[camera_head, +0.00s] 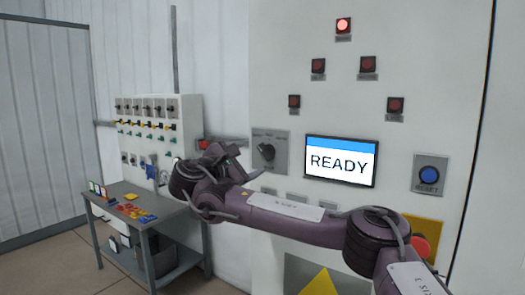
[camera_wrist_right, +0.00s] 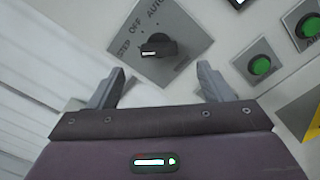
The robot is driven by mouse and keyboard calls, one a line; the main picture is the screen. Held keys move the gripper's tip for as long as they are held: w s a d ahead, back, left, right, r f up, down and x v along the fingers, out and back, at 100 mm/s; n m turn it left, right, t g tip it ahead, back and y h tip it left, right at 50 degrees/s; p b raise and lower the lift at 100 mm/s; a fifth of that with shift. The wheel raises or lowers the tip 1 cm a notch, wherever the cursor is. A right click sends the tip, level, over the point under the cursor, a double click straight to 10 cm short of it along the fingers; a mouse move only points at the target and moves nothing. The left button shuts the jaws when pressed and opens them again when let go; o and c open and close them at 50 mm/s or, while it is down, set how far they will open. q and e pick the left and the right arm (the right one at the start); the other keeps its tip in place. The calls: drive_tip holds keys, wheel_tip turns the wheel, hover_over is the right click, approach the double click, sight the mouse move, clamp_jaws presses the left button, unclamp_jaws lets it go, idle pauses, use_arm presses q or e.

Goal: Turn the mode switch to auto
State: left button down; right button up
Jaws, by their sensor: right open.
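The mode switch is a black knob (camera_head: 266,151) on a grey plate, left of the READY screen on the white cabinet. In the right wrist view the knob (camera_wrist_right: 158,47) is near the top centre, with STEP, OFF and AUTO labels around its left and upper side. Its white-marked end points left, toward STEP. My right gripper (camera_wrist_right: 161,72) is open and empty, its fingers apart below the knob in that view and not touching it. In the head view my right gripper (camera_head: 228,158) is just left of the switch plate. My left gripper is not in view.
The screen (camera_head: 340,161) reads READY. A blue RESET button (camera_head: 429,174) is at the right. Green buttons (camera_wrist_right: 260,65) lie right of the switch in the wrist view. A grey table (camera_head: 150,215) with small coloured items and a wall panel (camera_head: 160,125) stand at the left.

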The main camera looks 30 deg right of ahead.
sight(263, 153)
drive_tip(key=p+x, duration=0.5)
drive_tip(key=x, duration=0.2)
drive_tip(key=shift+w+d+r, duration=0.1)
drive_tip(key=shift+w+d, duration=0.15)
drive_tip(key=shift+d, duration=0.1)
